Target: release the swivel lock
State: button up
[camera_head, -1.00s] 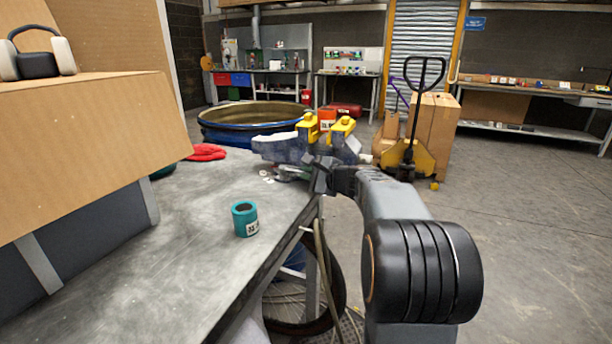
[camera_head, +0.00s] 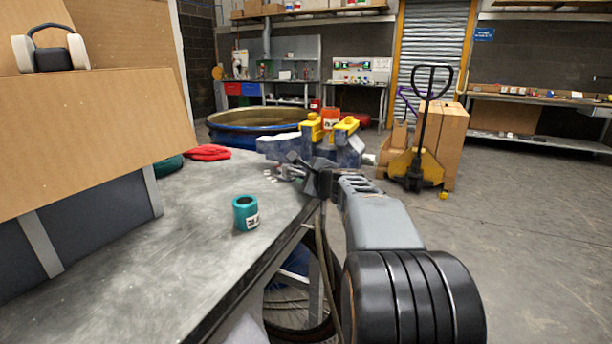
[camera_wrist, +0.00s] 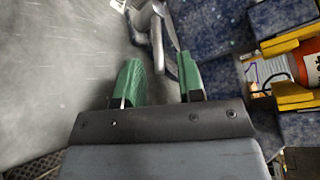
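A blue bench vise (camera_head: 285,149) with yellow jaw pads (camera_head: 312,128) is mounted at the far right corner of the grey workbench (camera_head: 190,262). An orange container with a label (camera_head: 330,117) sits between its jaws. The wrist view shows the vise's speckled blue body (camera_wrist: 215,78) and a silver metal lever (camera_wrist: 148,22) low beside it, probably the swivel lock. My gripper (camera_wrist: 157,62) has two green fingers, spread apart. The lever's lower end lies between the fingertips in the picture; I cannot tell whether they touch it. In the head view my gripper (camera_head: 312,170) partly hides the vise base.
A teal tape-like roll (camera_head: 246,214) stands on the bench, with a red glove (camera_head: 208,153) farther back. A cardboard panel (camera_head: 90,140) rises at left. Behind the vise are a large round tub (camera_head: 225,131) and a yellow pallet jack (camera_head: 424,160). The floor at right is clear.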

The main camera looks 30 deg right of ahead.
jog(key=p+v, duration=0.2)
jog(key=v, duration=1.1)
jog(key=shift+s, duration=0.4)
jog(key=shift+r, duration=0.1)
